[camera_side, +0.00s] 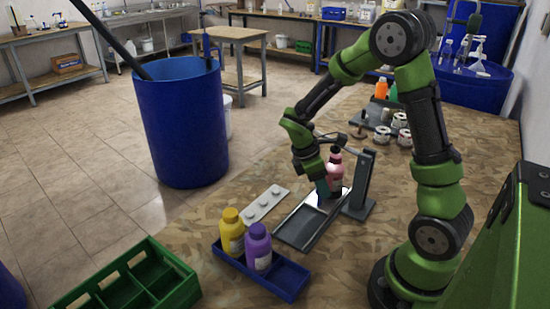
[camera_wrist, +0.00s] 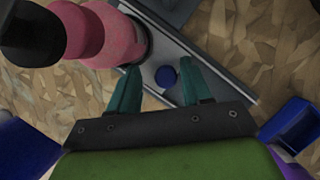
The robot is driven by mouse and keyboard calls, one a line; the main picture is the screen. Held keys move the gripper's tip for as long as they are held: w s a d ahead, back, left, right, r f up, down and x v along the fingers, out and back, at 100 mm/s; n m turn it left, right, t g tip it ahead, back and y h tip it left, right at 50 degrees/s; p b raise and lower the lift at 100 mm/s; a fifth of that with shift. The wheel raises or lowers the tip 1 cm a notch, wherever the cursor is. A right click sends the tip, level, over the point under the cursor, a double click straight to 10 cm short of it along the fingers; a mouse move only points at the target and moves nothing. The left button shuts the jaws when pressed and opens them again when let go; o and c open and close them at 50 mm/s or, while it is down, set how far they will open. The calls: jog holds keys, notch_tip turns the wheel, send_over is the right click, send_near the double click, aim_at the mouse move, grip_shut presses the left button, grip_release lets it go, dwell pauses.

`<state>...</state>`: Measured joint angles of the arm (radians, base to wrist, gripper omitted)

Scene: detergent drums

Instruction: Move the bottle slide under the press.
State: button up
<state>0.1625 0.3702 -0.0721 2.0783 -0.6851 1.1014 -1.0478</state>
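A pink bottle (camera_side: 335,170) stands upright at the far end of the metal slide track (camera_side: 292,232), close to the grey press post (camera_side: 361,180). It also shows in the wrist view (camera_wrist: 120,38), with a black part at its top. I cannot tell whether it is under the press head. My gripper (camera_side: 321,188) is low over the track, just in front of the bottle. In the wrist view my teal fingers (camera_wrist: 160,90) are apart, one on each side of a round blue knob (camera_wrist: 166,77) on the slide. I see gaps between fingers and knob.
A blue tray (camera_side: 290,277) with a yellow bottle (camera_side: 232,232) and a purple bottle (camera_side: 258,247) stands at the track's near end. A pale strip with round studs (camera_side: 264,203) lies left. A green crate (camera_side: 130,285) is front left; several tins stand behind.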

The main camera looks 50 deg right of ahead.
jog(key=shift+a, duration=0.1)
jog(key=shift+r, duration=0.1)
jog(key=v, duration=1.6)
jog(key=shift+r, duration=0.35)
jog(key=shift+w, duration=0.1)
jog(key=s+a+r+m+t+y, duration=0.3)
jog(key=s+a+m+t+y, duration=0.2)
jog(key=s+a+m+t, duration=0.5)
jog(key=a+m, duration=0.2)
jog(key=m, duration=0.1)
jog(key=shift+s, duration=0.2)
